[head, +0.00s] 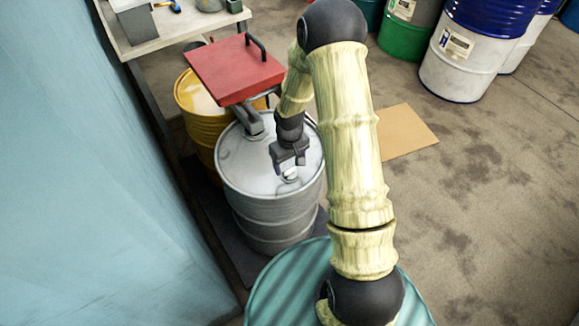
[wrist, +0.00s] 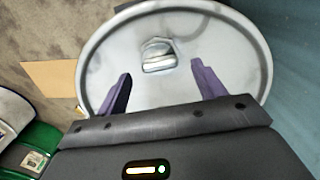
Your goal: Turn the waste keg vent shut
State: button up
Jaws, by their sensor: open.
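A grey metal keg (head: 270,215) stands upright at the centre of the head view, and its round pale lid (wrist: 215,75) fills the upper part of the wrist view. A small silver vent knob (wrist: 158,56) sits on that lid; it also shows in the head view (head: 290,174), just below the jaws. My gripper (head: 291,168) is over the lid with its fingers pointing down. In the wrist view its two purple fingers (wrist: 162,80) are spread wide. The knob lies ahead of and between them, with no visible contact. Nothing is held.
A red square lid with a black handle (head: 236,68) is behind the keg, above a yellow drum (head: 195,105). A teal drum (head: 285,290) is in front. A workbench (head: 150,40) stands at back left, other drums (head: 455,75) at back right. A cardboard sheet (head: 408,132) lies on open floor.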

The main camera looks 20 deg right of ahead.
aim_at(289, 172)
jog(key=shift+f, duration=1.4)
jog(key=c, duration=1)
